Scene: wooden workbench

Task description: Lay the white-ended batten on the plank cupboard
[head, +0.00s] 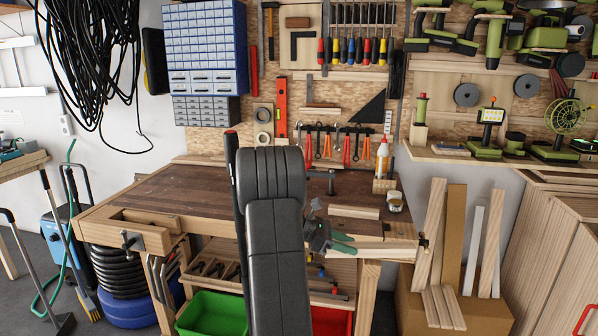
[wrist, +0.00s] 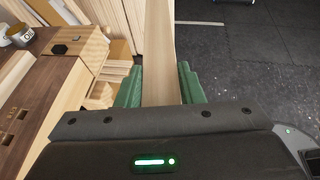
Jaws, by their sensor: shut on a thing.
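My gripper (head: 330,240) is shut on a long pale wooden batten (wrist: 159,45), gripped between its green fingers (wrist: 158,86) in the wrist view. The batten runs straight away from the gripper and out of the top of that view, so its far end and any white end are not seen there. In the head view the gripper is at the front right of the workbench, partly behind my dark arm, and a pale batten (head: 380,252) extends right from it. The plank cupboard (head: 540,235) stands at the far right of the head view, apart from the gripper.
The workbench (head: 160,195) carries a small jar (head: 395,202), a glue bottle (head: 382,158) and a loose wood block (head: 354,212). Between bench and cupboard, several boards (head: 435,235), one white, stand in a cardboard box (head: 408,312). Dark floor (wrist: 250,60) is clear at right in the wrist view.

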